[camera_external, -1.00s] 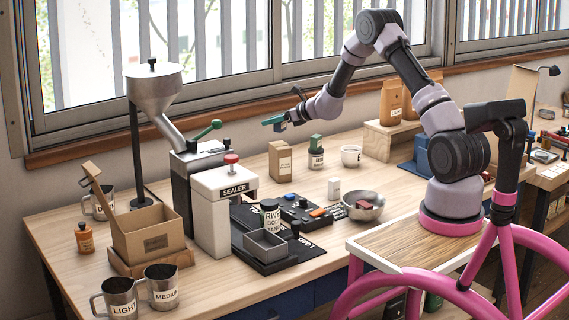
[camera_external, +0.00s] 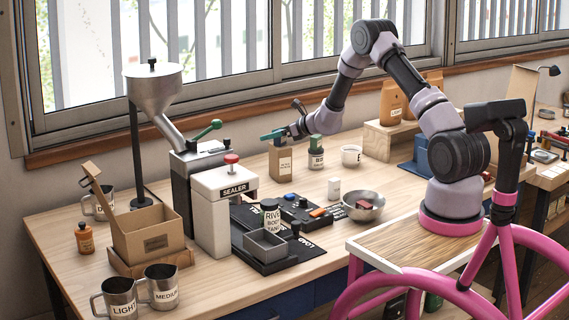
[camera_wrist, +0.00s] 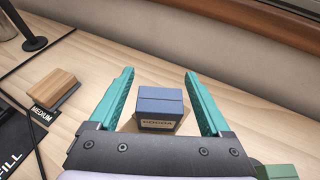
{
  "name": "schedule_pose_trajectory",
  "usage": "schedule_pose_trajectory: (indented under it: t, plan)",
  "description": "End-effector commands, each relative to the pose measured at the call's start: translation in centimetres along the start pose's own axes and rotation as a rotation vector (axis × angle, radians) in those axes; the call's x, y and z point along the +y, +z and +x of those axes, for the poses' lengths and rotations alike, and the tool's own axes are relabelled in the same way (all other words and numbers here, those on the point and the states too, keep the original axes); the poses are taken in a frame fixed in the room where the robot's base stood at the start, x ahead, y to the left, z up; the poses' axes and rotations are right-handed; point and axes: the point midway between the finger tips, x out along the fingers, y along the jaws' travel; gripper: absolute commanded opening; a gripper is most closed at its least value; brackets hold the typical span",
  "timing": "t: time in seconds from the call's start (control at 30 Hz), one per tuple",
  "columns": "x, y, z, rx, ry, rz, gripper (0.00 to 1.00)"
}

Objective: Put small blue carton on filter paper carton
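The sealer (camera_external: 212,205) and the hopper (camera_external: 153,88) stand left of my gripper. A green-topped jar (camera_external: 316,151) and a white cup (camera_external: 351,156) stand to the right. A wooden block (camera_wrist: 54,88) lies left of the blue carton.

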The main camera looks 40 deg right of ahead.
Motion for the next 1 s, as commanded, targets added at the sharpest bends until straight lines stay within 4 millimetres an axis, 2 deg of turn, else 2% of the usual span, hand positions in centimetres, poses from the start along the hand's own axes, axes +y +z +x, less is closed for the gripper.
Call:
schedule_pose_trajectory:
  t: [0.27,0.33,0.47,0.73,0.9,1.0]
  plan:
    - [0.0,0.4,-0.1,-0.001,0.000,0.000,0.82]
    - [0.0,0.2,-0.9,0.002,0.000,0.000,0.82]
    - [0.0,0.3,-3.2,0.001,0.000,-0.001,0.82]
    - [0.0,0.3,-9.0,0.000,-0.001,0.001,0.82]
    - [0.0,0.3,-11.3,0.000,-0.001,0.001,0.82]
    - [0.1,0.5,-12.0,-0.001,0.004,-0.007,0.82]
